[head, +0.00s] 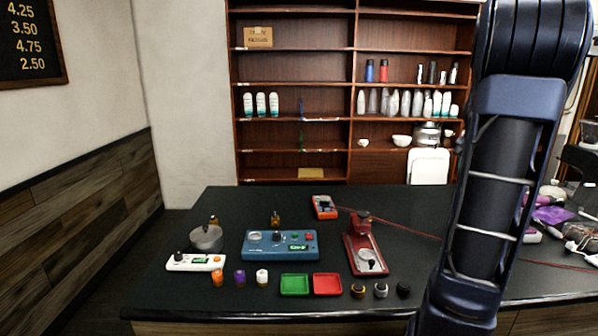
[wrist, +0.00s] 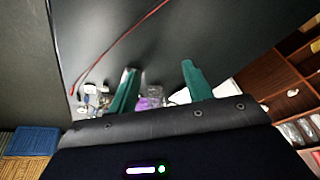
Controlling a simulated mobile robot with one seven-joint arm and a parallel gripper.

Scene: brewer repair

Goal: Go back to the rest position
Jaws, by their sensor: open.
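My gripper (wrist: 158,85) shows in the wrist view with its two green fingers spread apart. Nothing is between the fingers at close range; a purple item and other clutter show far behind them. In the head view my arm stands upright at the right and hides part of the table and the shelves. The gripper itself is outside the head view. The dark table (head: 225,205) spreads below and to the left of the arm.
Purple clutter (head: 552,214) lies at right. Shelves (head: 330,152) stand behind.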

